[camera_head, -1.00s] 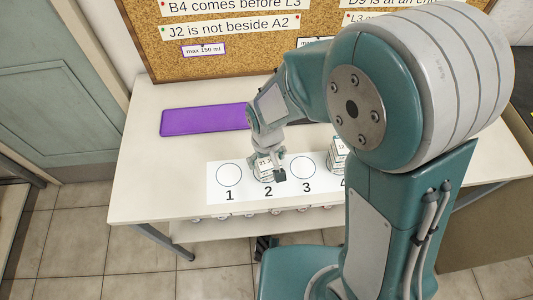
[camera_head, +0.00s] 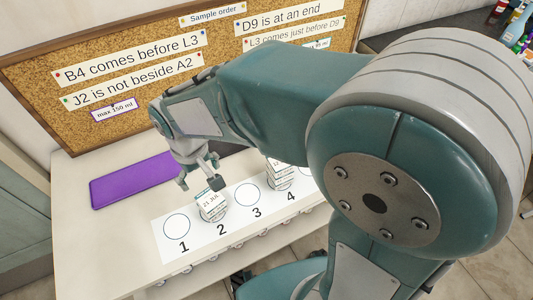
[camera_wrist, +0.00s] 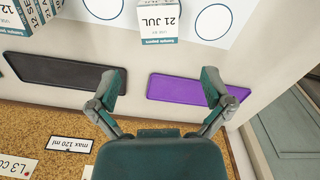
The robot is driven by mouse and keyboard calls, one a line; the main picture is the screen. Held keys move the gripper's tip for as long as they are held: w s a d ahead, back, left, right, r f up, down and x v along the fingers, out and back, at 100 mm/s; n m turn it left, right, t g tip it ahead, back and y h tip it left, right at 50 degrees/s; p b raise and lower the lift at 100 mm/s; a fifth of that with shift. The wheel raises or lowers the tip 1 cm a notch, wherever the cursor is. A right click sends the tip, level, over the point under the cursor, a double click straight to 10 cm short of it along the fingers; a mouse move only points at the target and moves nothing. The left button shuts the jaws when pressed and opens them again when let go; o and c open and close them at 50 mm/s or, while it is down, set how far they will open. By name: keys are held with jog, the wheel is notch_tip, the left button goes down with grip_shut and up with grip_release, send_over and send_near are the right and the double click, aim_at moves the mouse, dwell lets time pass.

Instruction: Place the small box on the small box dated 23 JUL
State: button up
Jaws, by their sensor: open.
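A small white box marked 21 JUL (camera_head: 212,201) stands on circle 2 of the numbered white sheet (camera_head: 176,249); it also shows in the wrist view (camera_wrist: 158,18). Whether another box is under it I cannot tell. White boxes (camera_head: 280,172) stand near circle 4; they also show at the wrist view's upper left (camera_wrist: 38,12), with a date starting 12 partly cut off. I cannot read 23 JUL on any box. My gripper (camera_head: 199,182) is open and empty, just behind and above the 21 JUL box. Its fingers (camera_wrist: 162,84) are wide apart in the wrist view.
A purple tray (camera_head: 130,181) lies on the table's left, and a black tray (camera_wrist: 50,72) beside it. Circles 1 (camera_head: 177,226) and 3 (camera_head: 248,194) are empty. A cork board (camera_head: 150,50) with notes stands behind. My arm covers the right side of the head view.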

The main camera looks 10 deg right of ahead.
jog(key=s+d+r+m+t, duration=0.2)
jog(key=d+r, duration=0.4)
jog(key=d, duration=0.4)
jog(key=s+d+r+m+t, duration=0.3)
jog(key=s+d+r, duration=0.2)
jog(key=d, duration=0.5)
jog(key=shift+s+d+r+m+t, duration=0.15)
jog(key=shift+s+r+m+t, duration=0.2)
jog(key=shift+s, duration=0.35)
jog(key=shift+d, duration=0.1)
